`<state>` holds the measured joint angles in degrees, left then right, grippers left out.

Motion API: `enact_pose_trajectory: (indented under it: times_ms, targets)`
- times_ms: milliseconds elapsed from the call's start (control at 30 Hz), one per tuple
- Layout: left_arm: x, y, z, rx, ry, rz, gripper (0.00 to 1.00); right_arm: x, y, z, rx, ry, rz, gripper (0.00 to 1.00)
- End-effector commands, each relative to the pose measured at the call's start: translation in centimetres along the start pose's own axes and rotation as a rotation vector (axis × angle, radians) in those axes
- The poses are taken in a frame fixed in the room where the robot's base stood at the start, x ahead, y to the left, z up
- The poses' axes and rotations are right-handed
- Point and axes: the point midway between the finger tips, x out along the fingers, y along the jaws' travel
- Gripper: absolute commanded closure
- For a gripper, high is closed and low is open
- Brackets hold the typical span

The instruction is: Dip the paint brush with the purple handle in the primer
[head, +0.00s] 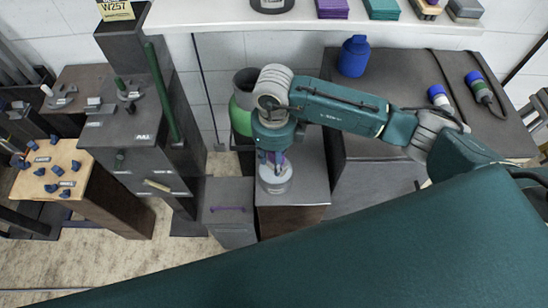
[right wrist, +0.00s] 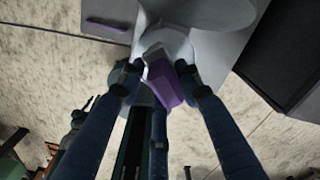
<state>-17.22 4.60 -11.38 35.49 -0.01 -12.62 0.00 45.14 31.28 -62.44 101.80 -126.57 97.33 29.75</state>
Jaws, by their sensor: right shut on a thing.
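My right gripper (head: 273,158) points down over a pale grey pot (head: 276,180), which stands on a low dark cabinet. The gripper is shut on the purple handle of the paint brush (head: 278,160). In the right wrist view the purple handle (right wrist: 166,82) sits between the fingertips (right wrist: 160,74). The pale pot (right wrist: 176,42) lies just beyond the fingertips there. The brush's bristle end is hidden, so I cannot tell how deep it is in the pot or whether it touches primer. My left gripper is not in view.
A green container with a dark opening (head: 243,90) stands close behind the gripper. A grey cabinet with a purple bar (head: 228,209) is left of the pot. A blue jar (head: 354,56) stands on the bench at right. A small-parts table (head: 50,165) is far left.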

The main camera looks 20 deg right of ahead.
Motion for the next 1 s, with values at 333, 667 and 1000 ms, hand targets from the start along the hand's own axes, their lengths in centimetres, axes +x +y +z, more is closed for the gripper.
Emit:
enact_pose_trajectory:
  times_ms: [333,667,1000]
  targets:
    - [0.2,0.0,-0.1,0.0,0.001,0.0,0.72,0.2,0.0,0.0,0.0,0.0,0.0,0.87]
    - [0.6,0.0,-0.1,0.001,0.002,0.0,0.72,0.6,0.0,0.0,0.0,0.0,0.0,0.87]
    - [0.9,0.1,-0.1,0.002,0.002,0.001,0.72,1.0,0.0,0.0,0.0,0.0,0.0,0.87]
